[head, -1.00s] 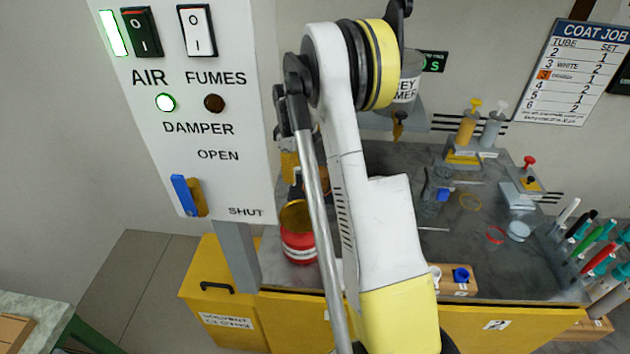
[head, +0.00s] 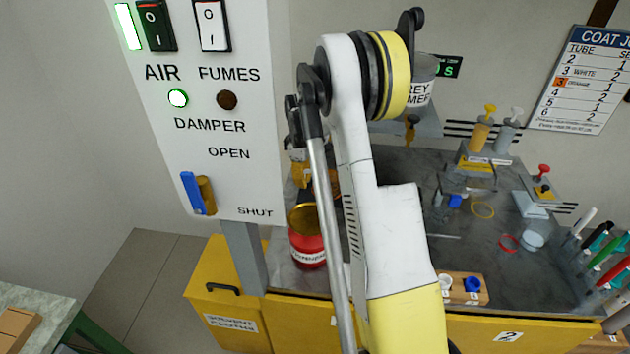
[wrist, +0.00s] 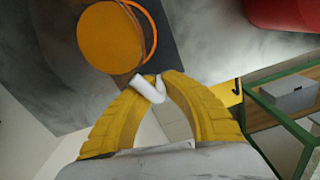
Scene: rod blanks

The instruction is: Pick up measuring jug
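I cannot surely pick out the measuring jug. An orange round vessel or disc (wrist: 112,38) with a thin orange rim line lies just beyond my fingertips in the wrist view. In the head view an orange thing (head: 333,184) shows partly behind my arm. My gripper (wrist: 154,86) has two curved yellow fingers whose tips are close together at a small white curved piece. I cannot tell if that piece is a handle or finger pads. In the head view my gripper (head: 300,172) is mostly hidden by my arm. A clear cup (head: 533,240) stands at the bench's right.
A red labelled tin (head: 307,250) stands at the bench's left front; a red cylinder (wrist: 283,14) shows in the wrist view. The switch panel (head: 205,110) stands at left. Pump bottles (head: 480,133) and a rack of coloured tools (head: 605,250) are at right.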

